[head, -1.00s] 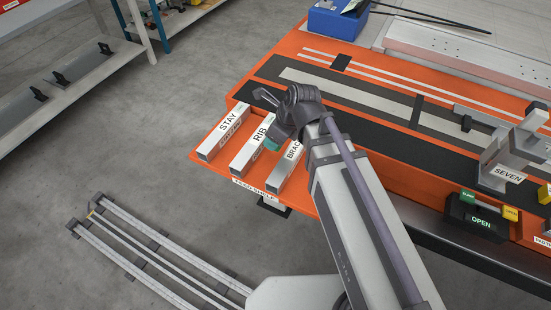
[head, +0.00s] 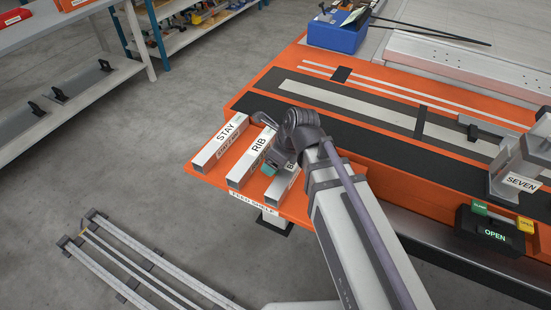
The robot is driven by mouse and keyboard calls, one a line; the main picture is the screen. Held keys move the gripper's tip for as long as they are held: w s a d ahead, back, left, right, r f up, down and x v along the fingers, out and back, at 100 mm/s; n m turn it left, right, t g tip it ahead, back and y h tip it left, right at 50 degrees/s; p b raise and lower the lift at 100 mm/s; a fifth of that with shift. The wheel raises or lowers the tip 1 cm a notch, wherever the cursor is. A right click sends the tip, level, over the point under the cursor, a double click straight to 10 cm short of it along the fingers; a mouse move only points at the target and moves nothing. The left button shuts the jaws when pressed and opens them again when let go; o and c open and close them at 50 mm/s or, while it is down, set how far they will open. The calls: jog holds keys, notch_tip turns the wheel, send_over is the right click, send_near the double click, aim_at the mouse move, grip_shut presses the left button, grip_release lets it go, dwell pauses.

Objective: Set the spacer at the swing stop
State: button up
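No part in view is labelled spacer or swing stop, so I cannot tell which they are. My gripper (head: 269,167) hangs over the feed shelf, by the near ends of the RIB block (head: 241,172) and the block to its right (head: 280,188). The right-hand block's label is mostly covered by my arm. The STAY block (head: 213,151) lies left of RIB. A grey bracket with a SEVEN card (head: 521,183) stands at the right.
A black box marked OPEN (head: 494,236), with green CLAMP and yellow OPEN buttons, sits on the front edge. A blue bin (head: 336,32) is at the back. The orange table (head: 272,92) carries long flat strips. Floor rails (head: 140,262) lie at the lower left.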

jog(key=shift+r+p, duration=0.3)
jog(key=p+v, duration=1.1)
jog(key=v, duration=0.1)
jog(key=s+d+n+h, duration=0.1)
jog(key=d+n, duration=0.2)
jog(key=n, duration=0.4)
jog(key=s+d+f+n+g+h, duration=0.1)
jog(key=d+n, duration=0.3)
jog(key=n, duration=0.4)
jog(key=s+d+n+g+h, duration=0.1)
jog(key=d+n, duration=0.3)
jog(key=n, duration=0.4)
jog(key=shift+s+d+f+h, duration=0.15)
jog(key=shift+s+h, duration=0.1)
jog(key=shift+s, duration=0.15)
jog(key=shift+s+d+f+h, duration=0.15)
jog(key=shift+s+h, duration=0.1)
jog(key=shift+s, duration=0.15)
jog(key=shift+s+n, duration=0.1)
jog(key=shift+n, duration=0.3)
jog(key=shift+o, duration=0.6)
